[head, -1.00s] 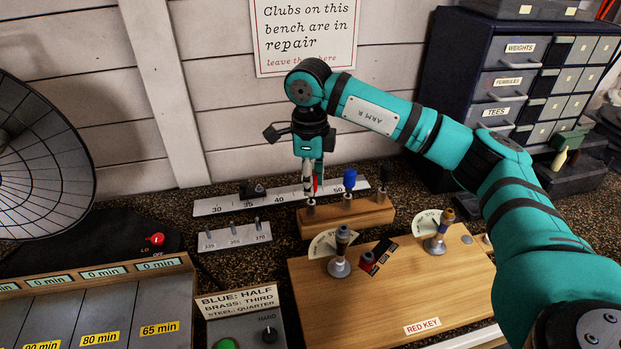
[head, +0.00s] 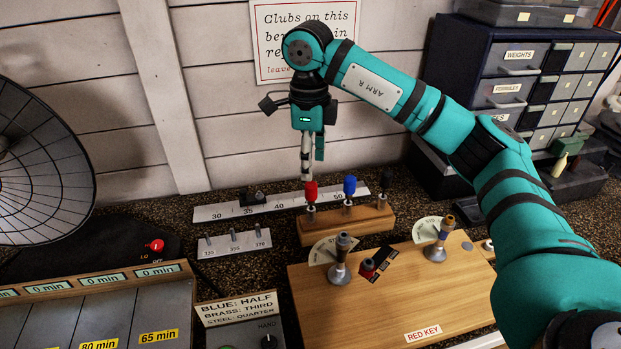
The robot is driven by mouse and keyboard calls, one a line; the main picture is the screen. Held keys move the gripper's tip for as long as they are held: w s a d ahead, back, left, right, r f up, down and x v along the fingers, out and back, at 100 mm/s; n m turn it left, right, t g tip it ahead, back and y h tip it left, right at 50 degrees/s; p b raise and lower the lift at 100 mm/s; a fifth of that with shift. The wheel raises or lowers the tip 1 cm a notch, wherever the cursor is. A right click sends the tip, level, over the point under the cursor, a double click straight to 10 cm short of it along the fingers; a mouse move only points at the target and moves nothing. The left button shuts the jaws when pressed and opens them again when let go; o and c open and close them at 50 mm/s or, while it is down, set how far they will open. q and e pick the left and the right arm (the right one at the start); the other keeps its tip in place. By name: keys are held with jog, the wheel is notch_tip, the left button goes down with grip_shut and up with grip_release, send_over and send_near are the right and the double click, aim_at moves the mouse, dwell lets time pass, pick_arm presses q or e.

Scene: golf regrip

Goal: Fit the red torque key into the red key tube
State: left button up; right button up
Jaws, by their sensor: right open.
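The red torque key (head: 311,191) stands upright, red handle up, at the left end of a wooden key rack (head: 347,222). My right gripper (head: 312,168) points down just above the red handle; it is open and holds nothing. Its near finger looks close to the handle top, and I cannot tell whether they touch. A short dark piece with a red part (head: 367,268), possibly the red key tube, sits on the wooden board (head: 440,295) beside a dark plate. A "RED KEY" label (head: 422,333) lies at the board's front. My left gripper is not in view.
A blue key (head: 349,187) and a black key (head: 383,191) stand in the rack to the right. Two upright posts with dials (head: 340,260) (head: 440,240) rise from the board. A ruler strip (head: 235,211) runs behind the rack.

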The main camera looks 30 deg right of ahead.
jog(key=shift+r, duration=2.4)
